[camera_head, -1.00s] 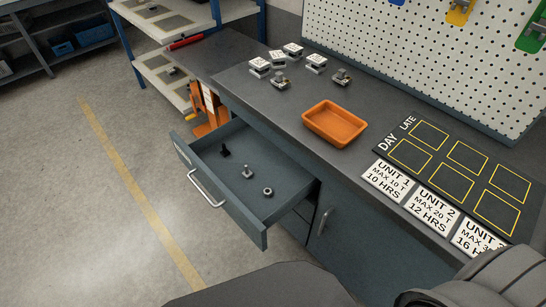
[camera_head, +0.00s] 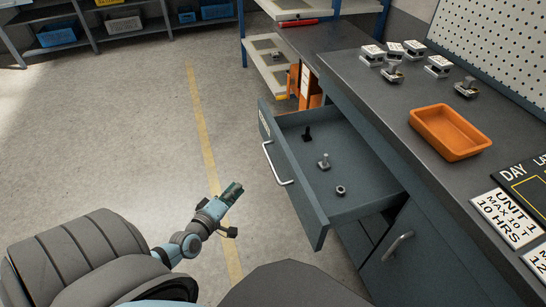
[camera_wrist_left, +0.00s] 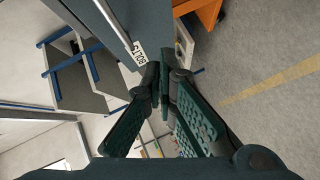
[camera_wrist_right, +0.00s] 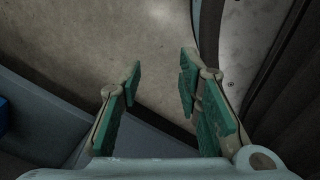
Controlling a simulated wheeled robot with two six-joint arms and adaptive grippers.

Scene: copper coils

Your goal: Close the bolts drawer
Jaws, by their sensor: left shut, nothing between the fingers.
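The bolts drawer (camera_head: 292,187) stands pulled out of the bench, with a silver bar handle (camera_head: 276,165) on its front. In the left wrist view its label (camera_wrist_left: 138,52) shows beyond the fingertips. Inside lie a black bolt (camera_head: 307,134), a silver bolt (camera_head: 324,161) and a nut (camera_head: 341,190). My left gripper (camera_head: 232,193) is shut and empty, to the left of the drawer front and apart from it in the head view. The left wrist view shows its fingers (camera_wrist_left: 164,78) together. My right gripper (camera_wrist_right: 160,78) is open and empty in its own wrist view, above the floor.
An orange tray (camera_head: 449,132) and several small metal parts sit on the bench top (camera_head: 370,85). A cabinet door with a handle (camera_head: 398,247) is below, right of the drawer. The floor (camera_head: 130,130) left of the drawer is clear.

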